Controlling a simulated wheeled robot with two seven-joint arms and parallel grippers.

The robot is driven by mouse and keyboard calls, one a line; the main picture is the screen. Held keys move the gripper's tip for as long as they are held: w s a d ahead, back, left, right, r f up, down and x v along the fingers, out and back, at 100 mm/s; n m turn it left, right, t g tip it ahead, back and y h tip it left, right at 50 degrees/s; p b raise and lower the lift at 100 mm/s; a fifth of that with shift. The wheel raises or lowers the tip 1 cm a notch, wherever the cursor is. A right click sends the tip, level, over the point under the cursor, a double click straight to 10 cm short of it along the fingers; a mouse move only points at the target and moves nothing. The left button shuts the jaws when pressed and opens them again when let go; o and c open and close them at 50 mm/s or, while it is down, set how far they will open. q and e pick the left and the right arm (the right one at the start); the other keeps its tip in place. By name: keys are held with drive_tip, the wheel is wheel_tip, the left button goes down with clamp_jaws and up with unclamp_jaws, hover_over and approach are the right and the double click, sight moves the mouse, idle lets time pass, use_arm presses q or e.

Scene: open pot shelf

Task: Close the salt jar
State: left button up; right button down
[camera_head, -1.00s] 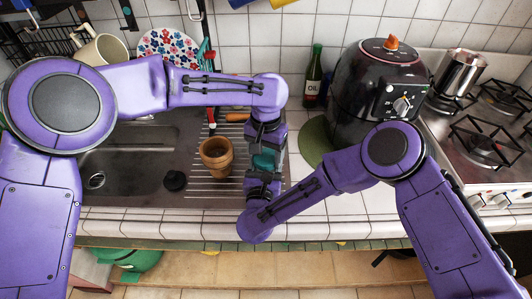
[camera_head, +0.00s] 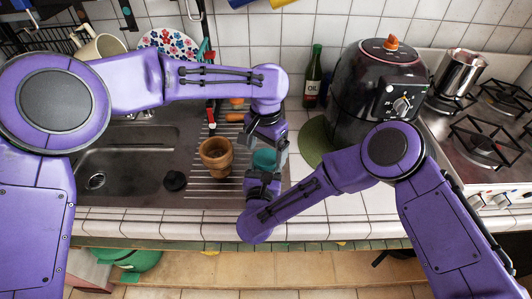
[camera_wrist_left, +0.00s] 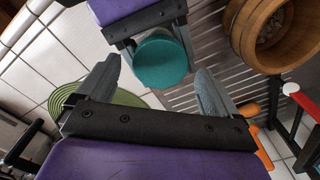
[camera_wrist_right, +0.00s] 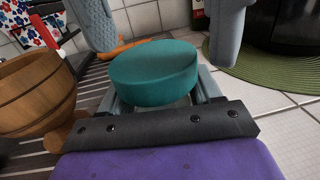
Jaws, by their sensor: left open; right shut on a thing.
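The salt jar's round teal lid (camera_head: 264,160) shows between my two grippers, over the counter's drainer. In the right wrist view the lid (camera_wrist_right: 153,72) sits on top of the jar, and a little pale glass (camera_wrist_right: 176,104) shows under it. I cannot tell whether it is fully seated. My right gripper (camera_head: 262,176) is shut on the jar from the near side. Its fingers and the lid hide most of the jar. My left gripper (camera_head: 267,143) is open and empty just beyond and above the lid, with its fingertips (camera_wrist_left: 155,88) apart on either side, clear of it.
A wooden pot (camera_head: 216,156) with brown contents stands close left on the drainer. The sink (camera_head: 130,155) lies further left. A green round mat (camera_head: 314,140), an oil bottle (camera_head: 313,78) and a black air fryer (camera_head: 375,95) are to the right. Front tiles are clear.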

use_arm(q)
drive_tip(key=shift+r, duration=1.35)
drive_tip(key=shift+c, duration=0.4)
wheel_tip(320, 180, up, 3)
drive_tip(key=n, duration=0.3)
drive_tip(key=shift+r, duration=0.2)
drive_tip(key=shift+f, duration=0.1)
wheel_tip(320, 180, down, 8)
drive_tip(key=shift+c, duration=0.3)
